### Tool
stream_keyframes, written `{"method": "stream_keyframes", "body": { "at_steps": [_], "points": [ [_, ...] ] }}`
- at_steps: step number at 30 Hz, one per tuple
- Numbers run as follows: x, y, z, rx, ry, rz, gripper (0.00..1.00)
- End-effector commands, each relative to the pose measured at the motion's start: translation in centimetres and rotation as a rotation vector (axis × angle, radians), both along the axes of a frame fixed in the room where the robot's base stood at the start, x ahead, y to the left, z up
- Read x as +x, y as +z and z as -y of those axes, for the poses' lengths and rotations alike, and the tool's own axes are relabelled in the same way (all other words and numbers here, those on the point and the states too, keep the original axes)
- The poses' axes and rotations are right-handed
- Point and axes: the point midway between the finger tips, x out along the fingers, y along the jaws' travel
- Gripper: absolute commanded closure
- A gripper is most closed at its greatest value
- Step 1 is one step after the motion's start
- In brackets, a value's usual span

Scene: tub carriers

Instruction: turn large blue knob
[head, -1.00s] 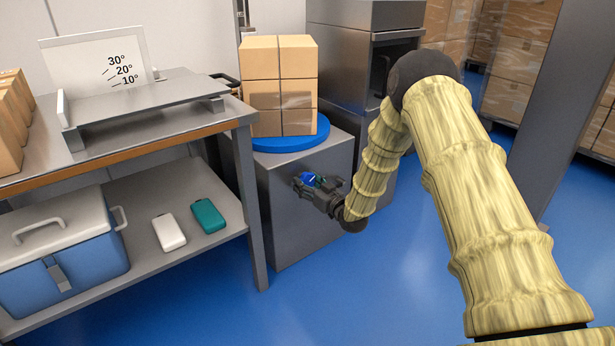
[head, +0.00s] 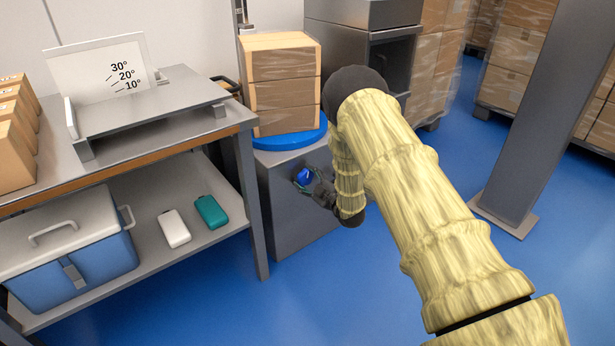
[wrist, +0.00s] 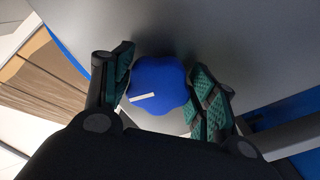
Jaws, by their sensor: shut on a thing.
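The large blue knob (wrist: 157,90) is on the front face of a grey cabinet (head: 290,220). It has a lobed outline and a white mark, which points to the lower left in the wrist view. In the head view the knob (head: 304,176) is partly hidden by my gripper. My gripper (wrist: 168,88) is shut on the knob, with one green-padded finger on each side. In the head view my gripper (head: 312,182) is at the cabinet front. A blue turntable (head: 290,141) on top of the cabinet carries stacked cardboard boxes (head: 281,82), now turned at an angle.
A workbench (head: 190,135) stands left of the cabinet, with a sloped stand and an angle card (head: 105,80) marked 10°, 20° and 30°. A blue cooler (head: 75,265) and two small cases lie on its lower shelf. A grey post (head: 535,110) stands at right. Blue floor is open in front.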

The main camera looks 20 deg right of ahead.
Motion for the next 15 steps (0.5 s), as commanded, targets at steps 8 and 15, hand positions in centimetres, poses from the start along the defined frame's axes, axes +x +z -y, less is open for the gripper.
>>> {"method": "stream_keyframes", "body": {
  "at_steps": [8, 15],
  "points": [
    [-0.01, 0.04, 0.03, -0.102, 0.001, 0.036, 0.66],
    [0.01, 0.01, 0.04, -0.129, 0.001, 0.046, 0.67]
  ]
}}
